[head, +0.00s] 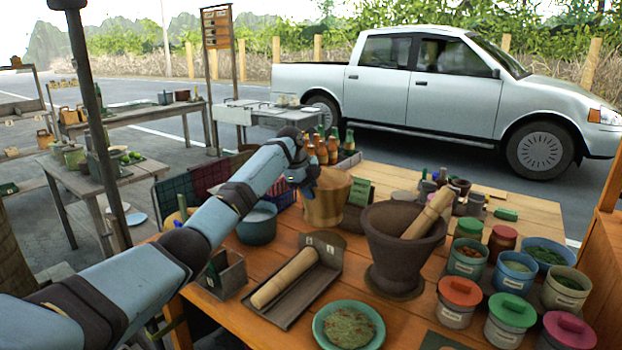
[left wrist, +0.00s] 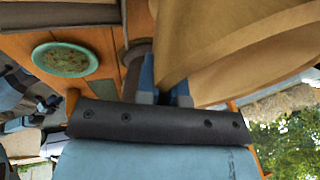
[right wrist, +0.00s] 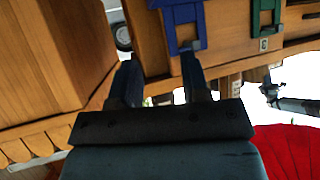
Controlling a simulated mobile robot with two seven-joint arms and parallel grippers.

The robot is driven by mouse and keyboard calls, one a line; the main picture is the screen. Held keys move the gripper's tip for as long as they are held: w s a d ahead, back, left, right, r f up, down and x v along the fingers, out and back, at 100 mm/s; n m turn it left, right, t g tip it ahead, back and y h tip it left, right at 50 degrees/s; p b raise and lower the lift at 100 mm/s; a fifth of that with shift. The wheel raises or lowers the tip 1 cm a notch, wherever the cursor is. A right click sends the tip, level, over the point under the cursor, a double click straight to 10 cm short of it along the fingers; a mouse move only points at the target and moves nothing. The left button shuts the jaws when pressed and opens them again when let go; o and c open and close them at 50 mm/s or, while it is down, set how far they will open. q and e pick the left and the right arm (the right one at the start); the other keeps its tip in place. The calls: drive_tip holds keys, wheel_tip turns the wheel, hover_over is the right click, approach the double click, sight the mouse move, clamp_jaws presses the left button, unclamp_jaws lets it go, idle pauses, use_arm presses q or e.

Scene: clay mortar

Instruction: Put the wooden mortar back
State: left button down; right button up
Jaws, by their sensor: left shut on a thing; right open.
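The wooden mortar (head: 327,203), pale and wide-mouthed, is at the back left of the wooden table. My left gripper (head: 308,178) is shut on its upper left side. Whether its base touches the table is unclear. In the left wrist view the mortar (left wrist: 235,45) fills the upper right, with the gripper fingers (left wrist: 166,85) against it. A darker clay mortar (head: 395,255) stands to its right with a pestle (head: 430,213) leaning in it. My right gripper (right wrist: 160,82) is open and empty, away from the mortars; it is not seen in the head view.
A tray with a wooden roller (head: 284,278), a teal bowl (head: 257,224) and a small dark box (head: 222,275) are near my left arm. Bottles (head: 328,150) stand behind the wooden mortar. A green plate (head: 349,328) is in front; lidded jars (head: 459,300) crowd the right.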

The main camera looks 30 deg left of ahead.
sight(310, 218)
use_arm(q)
wheel_tip(310, 218, down, 9)
drive_tip(key=shift+r+b, duration=0.1)
drive_tip(key=shift+b, duration=0.5)
drive_tip(key=c, duration=1.7)
unclamp_jaws()
drive_tip(key=shift+f, duration=0.25)
drive_tip(key=o, duration=0.4)
drive_tip(key=shift+s+r, duration=0.1)
drive_tip(key=shift+o, duration=0.2)
drive_tip(key=shift+r, duration=0.1)
drive_tip(key=p+v, duration=0.1)
drive_tip(key=v, duration=1.1)
drive_tip(key=shift+p, duration=0.35)
